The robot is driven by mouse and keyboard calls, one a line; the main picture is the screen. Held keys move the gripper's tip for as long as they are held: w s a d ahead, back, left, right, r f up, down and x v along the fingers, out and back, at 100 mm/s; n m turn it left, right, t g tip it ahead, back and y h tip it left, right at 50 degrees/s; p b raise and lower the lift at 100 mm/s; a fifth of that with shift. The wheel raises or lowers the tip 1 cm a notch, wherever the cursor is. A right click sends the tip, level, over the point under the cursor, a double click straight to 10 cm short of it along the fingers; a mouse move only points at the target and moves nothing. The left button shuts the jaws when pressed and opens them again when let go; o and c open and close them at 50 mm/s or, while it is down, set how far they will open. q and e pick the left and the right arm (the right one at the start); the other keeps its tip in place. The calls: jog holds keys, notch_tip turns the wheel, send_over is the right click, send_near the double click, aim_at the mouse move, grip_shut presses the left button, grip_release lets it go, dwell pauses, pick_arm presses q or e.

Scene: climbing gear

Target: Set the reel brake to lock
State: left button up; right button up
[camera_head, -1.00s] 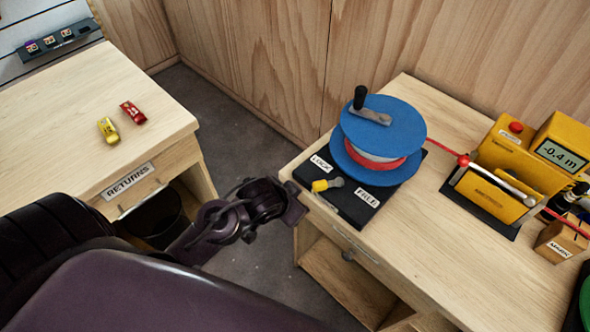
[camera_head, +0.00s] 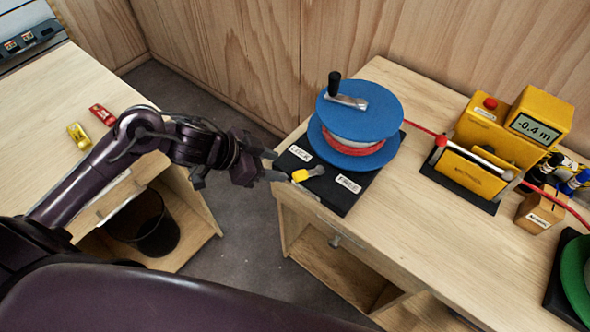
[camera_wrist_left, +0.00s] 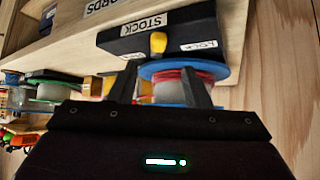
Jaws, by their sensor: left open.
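The reel (camera_head: 358,112) is a blue-flanged spool with red cord and a black crank knob, on a black base plate (camera_head: 340,201) at the bench's left end. The brake lever (camera_head: 316,171) is a short grey arm with a yellow tip, pointing to the plate's front-left edge, between the LOCK label (camera_head: 300,153) and the FREE label (camera_head: 347,183). My left gripper (camera_head: 275,166) is open and empty, just left of the yellow tip and apart from it. In the left wrist view the yellow tip (camera_wrist_left: 158,42) shows beyond the spread fingers (camera_wrist_left: 160,72). My right gripper is not in view.
A yellow meter (camera_head: 497,135) reading -0.4 m stands right of the reel, with the red cord running to it. A wooden block (camera_head: 540,212) and a green reel (camera_head: 577,272) are farther right. The left table holds yellow and red pieces. A dark bin (camera_head: 150,225) stands below.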

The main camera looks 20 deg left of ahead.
aim_at(300, 173)
pick_arm(q)
jog(key=x, duration=0.6)
jog(key=shift+d+f, duration=0.15)
jog(key=shift+d, duration=0.05)
jog(key=shift+w+d+f, duration=0.25)
jog(key=shift+d+f, duration=0.05)
jog(key=shift+f, duration=0.15)
